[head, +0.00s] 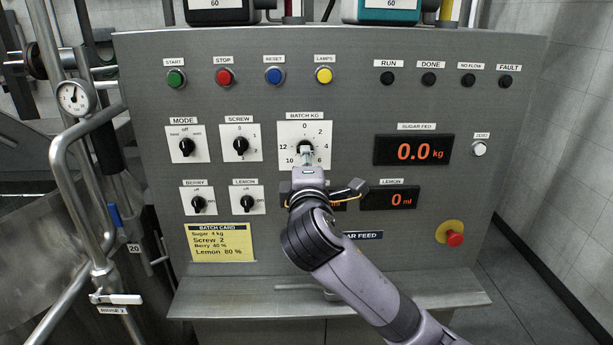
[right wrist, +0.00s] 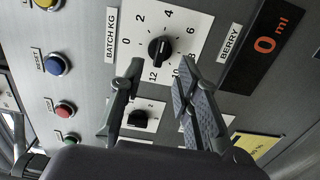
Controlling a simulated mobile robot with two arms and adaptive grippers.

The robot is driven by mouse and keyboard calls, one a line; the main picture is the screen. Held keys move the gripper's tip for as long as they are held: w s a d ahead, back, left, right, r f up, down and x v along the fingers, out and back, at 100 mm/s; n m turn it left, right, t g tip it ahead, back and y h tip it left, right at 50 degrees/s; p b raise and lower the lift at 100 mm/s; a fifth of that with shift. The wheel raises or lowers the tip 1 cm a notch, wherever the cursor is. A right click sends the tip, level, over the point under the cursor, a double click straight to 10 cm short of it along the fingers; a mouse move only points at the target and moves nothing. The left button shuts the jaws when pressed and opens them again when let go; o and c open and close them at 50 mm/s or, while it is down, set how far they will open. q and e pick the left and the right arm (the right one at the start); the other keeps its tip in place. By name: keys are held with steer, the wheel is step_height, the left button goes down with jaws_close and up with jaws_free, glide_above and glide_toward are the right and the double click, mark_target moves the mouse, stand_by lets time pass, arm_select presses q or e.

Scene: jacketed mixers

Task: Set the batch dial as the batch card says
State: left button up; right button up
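The batch dial is a black knob (head: 305,147) on a white plate (head: 322,137) labelled BATCH KG, with numbers from 0 to 12. It also shows in the right wrist view (right wrist: 160,47), turned on its side; I cannot tell its exact setting. The yellow batch card (head: 221,243) reads Sugar 4 kg, Screw 2, Berry 40 %, Lemon 80 %. My right gripper (head: 306,163) is in front of the dial and hides its lower part in the head view. In the right wrist view (right wrist: 158,64) its fingers are apart, with the knob just past the tips. My left gripper is out of view.
Mode (head: 186,146), screw (head: 240,146), berry (head: 198,203) and lemon (head: 247,203) knobs lie left of the dial. Above are START, STOP, RESET and LAMPS buttons. A red emergency button (head: 454,239) is at lower right. A ledge (head: 220,295) juts out below.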

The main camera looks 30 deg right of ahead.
steer(key=v, duration=0.6)
stand_by(0.3)
